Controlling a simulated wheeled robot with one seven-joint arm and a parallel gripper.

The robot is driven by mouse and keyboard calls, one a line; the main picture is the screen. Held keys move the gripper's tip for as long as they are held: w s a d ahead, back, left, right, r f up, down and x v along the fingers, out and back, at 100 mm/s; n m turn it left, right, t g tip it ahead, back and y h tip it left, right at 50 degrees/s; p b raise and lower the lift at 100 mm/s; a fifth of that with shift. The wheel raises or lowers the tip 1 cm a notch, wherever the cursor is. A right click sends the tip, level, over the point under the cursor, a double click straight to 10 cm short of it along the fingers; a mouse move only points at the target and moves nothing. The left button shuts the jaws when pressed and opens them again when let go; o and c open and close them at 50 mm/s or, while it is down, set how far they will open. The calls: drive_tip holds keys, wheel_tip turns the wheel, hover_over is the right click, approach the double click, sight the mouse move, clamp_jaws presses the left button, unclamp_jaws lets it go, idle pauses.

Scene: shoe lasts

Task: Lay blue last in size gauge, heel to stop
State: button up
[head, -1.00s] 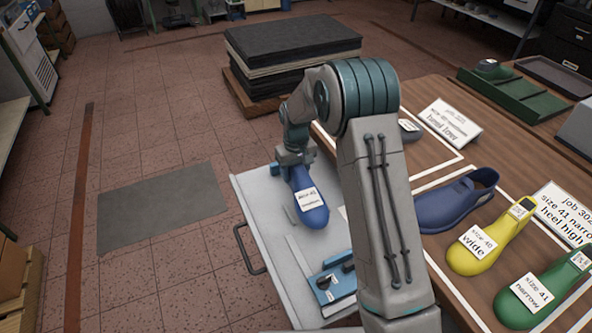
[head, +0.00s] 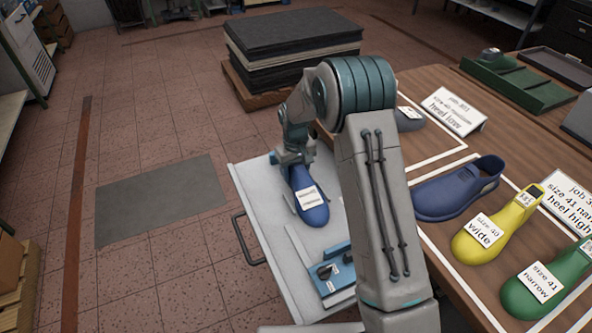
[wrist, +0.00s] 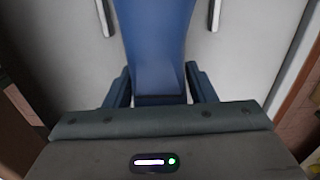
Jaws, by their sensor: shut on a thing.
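The blue last (head: 312,212) has a white label on top, and its toe points toward the front of the head view. My gripper (head: 292,160) is shut on its heel end. In the wrist view the blue last (wrist: 155,45) runs up between my gripper's two dark fingers (wrist: 160,92). It is over a pale grey surface; whether it touches that surface is unclear. A blue fixture with black knobs and a label (head: 338,272), probably part of the size gauge, lies just in front of the toe. Two pale rails (wrist: 215,14) flank the last in the wrist view.
The grey tray-like surface (head: 262,215) has a handle on its left side. On the wooden table (head: 428,82) to the right are a dark blue last (head: 455,195), a yellow last (head: 490,235), a green last (head: 535,290) and job cards. A dark stack (head: 290,45) stands behind.

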drive_tip(key=shift+f, duration=0.1)
idle(0.4)
drive_tip(key=o, duration=1.5)
wheel_tip(320, 180, up, 14)
drive_tip(key=shift+a+f+b, duration=0.1)
drive_tip(key=shift+b, duration=0.35)
